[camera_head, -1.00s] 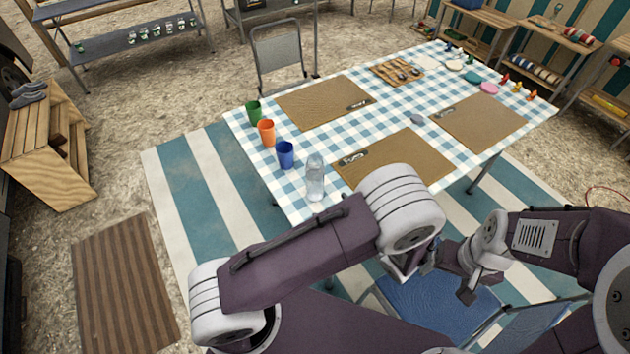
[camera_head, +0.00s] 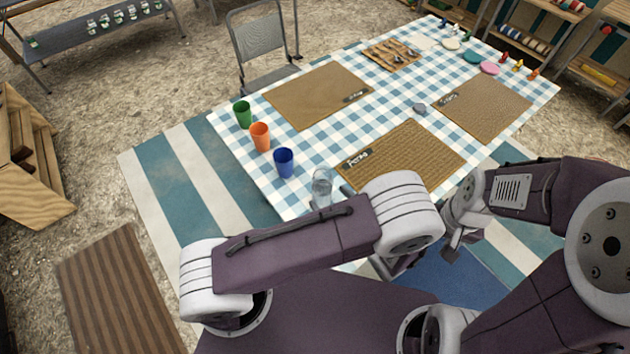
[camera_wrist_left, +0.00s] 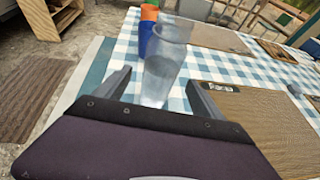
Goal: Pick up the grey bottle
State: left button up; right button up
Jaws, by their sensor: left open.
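The grey bottle (camera_head: 322,184) is translucent and stands upright at the near-left edge of the checked table, its lower part hidden behind my left arm in the head view. In the left wrist view the bottle (camera_wrist_left: 162,72) rises between the two fingers of my left gripper (camera_wrist_left: 155,84). The left gripper is open, with a finger on either side of the bottle in the picture; I cannot tell whether they touch it. In the head view my left gripper is mostly hidden by its arm. My right gripper (camera_head: 452,240) hangs low at the right, its jaws unclear.
Blue (camera_head: 284,163), orange (camera_head: 260,137) and green (camera_head: 242,115) cups stand in a row along the table's left edge, beyond the bottle. Woven mats (camera_head: 400,158) lie on the checked tablecloth (camera_head: 385,108). A grey chair (camera_head: 265,45) stands behind the table.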

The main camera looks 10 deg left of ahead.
pick_arm(q)
jog(key=x, duration=0.8)
jog(key=shift+w+a+f+p, duration=0.1)
jog(key=shift+w+a+p, duration=0.05)
jog(key=shift+w+p, duration=0.15)
jog(key=shift+s, duration=0.1)
grip_shut()
